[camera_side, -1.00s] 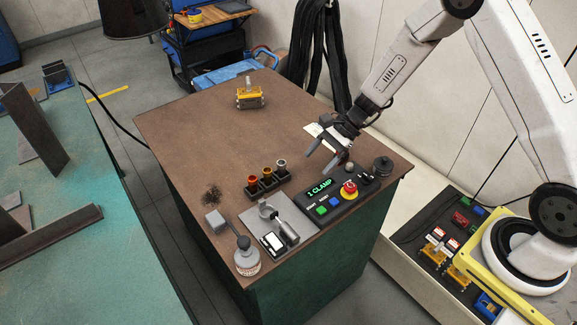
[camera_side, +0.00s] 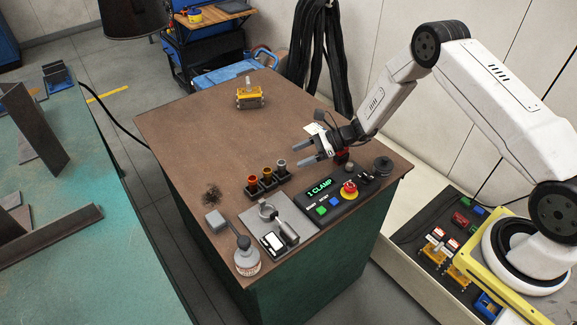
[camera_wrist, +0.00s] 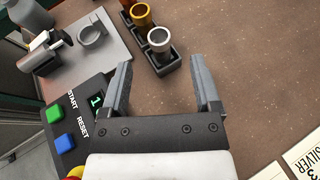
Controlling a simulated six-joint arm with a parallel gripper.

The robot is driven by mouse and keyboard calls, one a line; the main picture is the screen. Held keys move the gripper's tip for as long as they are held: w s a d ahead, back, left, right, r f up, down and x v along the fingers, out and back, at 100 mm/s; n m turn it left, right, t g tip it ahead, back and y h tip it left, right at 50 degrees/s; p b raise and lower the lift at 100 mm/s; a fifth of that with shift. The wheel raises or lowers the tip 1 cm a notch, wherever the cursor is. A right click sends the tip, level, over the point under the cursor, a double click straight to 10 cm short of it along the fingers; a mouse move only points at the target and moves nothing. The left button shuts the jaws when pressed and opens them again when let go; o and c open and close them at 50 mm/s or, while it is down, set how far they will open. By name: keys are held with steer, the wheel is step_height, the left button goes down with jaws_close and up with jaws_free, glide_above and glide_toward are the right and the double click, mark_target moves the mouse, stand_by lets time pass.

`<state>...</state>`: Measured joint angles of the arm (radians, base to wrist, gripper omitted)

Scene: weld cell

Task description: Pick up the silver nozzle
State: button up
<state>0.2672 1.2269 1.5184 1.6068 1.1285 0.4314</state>
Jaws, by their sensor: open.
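The silver nozzle (camera_side: 282,164) stands upright in the right-hand slot of a dark rack (camera_side: 268,182) on the brown table. In the wrist view the silver nozzle (camera_wrist: 159,40) shows its open top, ahead of my fingers and between their lines. A gold nozzle (camera_side: 267,174) and a copper-red nozzle (camera_side: 252,182) stand in the other slots. My gripper (camera_side: 304,153) is open and empty, to the right of the silver nozzle and apart from it, fingers pointing left at it. In the wrist view my gripper's two fingers (camera_wrist: 162,85) are spread wide.
A control panel (camera_side: 328,192) with a lit display and a red button (camera_side: 349,188) lies in front of my gripper. A clamp fixture (camera_side: 275,225) and a grey bottle (camera_side: 247,262) stand near the front edge. A yellow block (camera_side: 250,97) sits far back. The table's middle is clear.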

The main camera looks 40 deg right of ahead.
mark_target(281, 162)
steer(key=shift+w+a+f, duration=0.3)
steer(key=shift+a, duration=0.3)
steer(key=shift+a, duration=0.1)
steer(key=shift+f+x, duration=0.2)
steer(key=shift+x, duration=2.35)
steer(key=shift+c, duration=0.2)
jaws_close()
